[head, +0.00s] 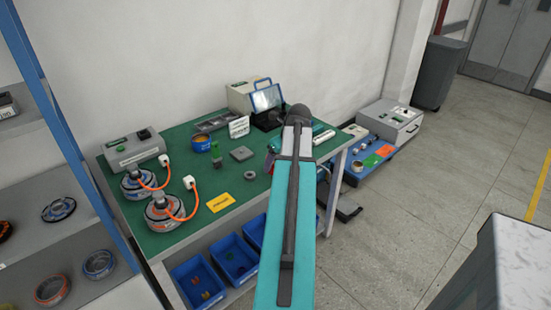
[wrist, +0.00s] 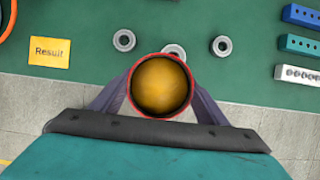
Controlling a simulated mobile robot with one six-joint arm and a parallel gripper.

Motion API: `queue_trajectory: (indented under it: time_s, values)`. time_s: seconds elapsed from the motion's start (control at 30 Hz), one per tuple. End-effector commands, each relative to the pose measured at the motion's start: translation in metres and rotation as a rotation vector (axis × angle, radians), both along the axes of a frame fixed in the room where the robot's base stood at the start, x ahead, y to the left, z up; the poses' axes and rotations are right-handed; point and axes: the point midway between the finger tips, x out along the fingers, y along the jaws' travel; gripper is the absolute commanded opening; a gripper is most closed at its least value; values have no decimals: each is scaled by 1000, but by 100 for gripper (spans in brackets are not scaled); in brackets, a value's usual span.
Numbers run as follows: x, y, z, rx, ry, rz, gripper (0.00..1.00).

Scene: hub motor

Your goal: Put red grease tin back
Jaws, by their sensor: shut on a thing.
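The red grease tin (wrist: 134,92) shows in the wrist view as a red rim around orange-yellow grease, seen from above. My gripper (wrist: 161,90) is shut on it, with one dark finger on each side. The tin appears above the front edge of the green bench (wrist: 85,85), with floor showing to both sides below. How high it is held cannot be told. In the head view my teal arm reaches over the bench and hides most of the gripper and tin.
Several metal rings (wrist: 124,40) lie just beyond the tin. A yellow Result card (wrist: 49,52) lies left; coloured blocks (wrist: 300,46) lie right. A blue tin (head: 202,145) stands further back on the bench. Two motors (head: 168,210) stand at left. Blue bins (head: 198,282) sit below.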

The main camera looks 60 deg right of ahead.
Motion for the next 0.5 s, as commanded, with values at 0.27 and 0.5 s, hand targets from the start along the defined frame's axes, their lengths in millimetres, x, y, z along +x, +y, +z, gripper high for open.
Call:
queue_trajectory:
  time_s: [0.27,0.5]
  values:
    - [-11,11,1,-1,-1,-1,40]
    - [-12,12,2,0,-1,-1,40]
